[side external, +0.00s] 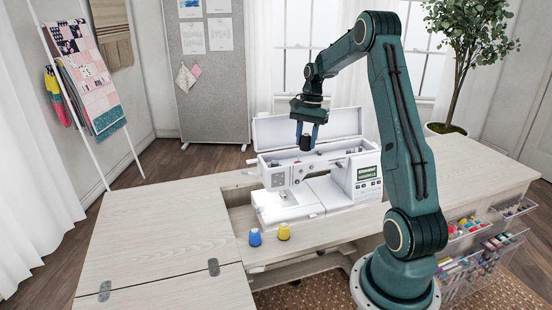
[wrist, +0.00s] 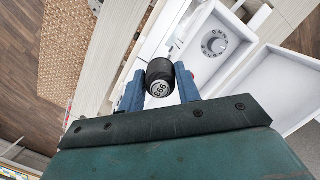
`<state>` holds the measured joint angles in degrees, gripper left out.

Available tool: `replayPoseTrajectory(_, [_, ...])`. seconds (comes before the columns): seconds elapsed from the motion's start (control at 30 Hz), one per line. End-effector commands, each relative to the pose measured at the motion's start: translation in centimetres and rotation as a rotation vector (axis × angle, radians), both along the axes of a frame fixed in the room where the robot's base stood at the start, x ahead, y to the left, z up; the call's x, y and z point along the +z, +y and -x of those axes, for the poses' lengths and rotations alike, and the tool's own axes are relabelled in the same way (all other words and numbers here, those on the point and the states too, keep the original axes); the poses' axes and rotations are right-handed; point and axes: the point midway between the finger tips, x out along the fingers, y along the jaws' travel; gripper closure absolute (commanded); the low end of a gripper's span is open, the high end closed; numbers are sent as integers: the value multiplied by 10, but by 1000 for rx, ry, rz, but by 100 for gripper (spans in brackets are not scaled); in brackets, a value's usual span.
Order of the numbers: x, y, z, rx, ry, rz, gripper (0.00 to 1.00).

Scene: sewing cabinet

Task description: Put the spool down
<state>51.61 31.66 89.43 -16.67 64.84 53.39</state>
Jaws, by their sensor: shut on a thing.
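A black spool (side external: 305,142) is between the blue fingers of my gripper (side external: 307,133), above the sewing machine. In the wrist view my gripper (wrist: 161,90) is shut on the spool (wrist: 159,72), whose pale labelled end faces the camera. The white sewing machine (side external: 334,184) stands in the cabinet opening with its top lid (side external: 335,122) raised. A blue spool (side external: 255,237) and a yellow spool (side external: 284,232) stand upright on the cabinet in front of the machine's left part.
The wooden cabinet top (side external: 165,225) is clear to the left of the machine. The open lid stands upright behind the held spool. Clear drawers (side external: 480,255) with coloured thread stick out at the front right. A potted tree (side external: 455,60) stands behind the right end.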

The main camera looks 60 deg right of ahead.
Motion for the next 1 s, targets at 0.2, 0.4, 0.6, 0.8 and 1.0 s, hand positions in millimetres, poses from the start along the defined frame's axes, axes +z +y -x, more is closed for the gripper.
replayPoseTrajectory(0.2, [-4, 29, 25, 0, -2, 0, 88])
replayPoseTrajectory(0.4, [-9, 56, 50, 1, 1, 5, 88])
replayPoseTrajectory(0.6, [-16, 82, 74, 5, 6, 11, 88])
replayPoseTrajectory(0.8, [-20, 99, 91, 8, 10, 18, 88])
replayPoseTrajectory(1.0, [-22, 105, 97, 11, 12, 20, 88])
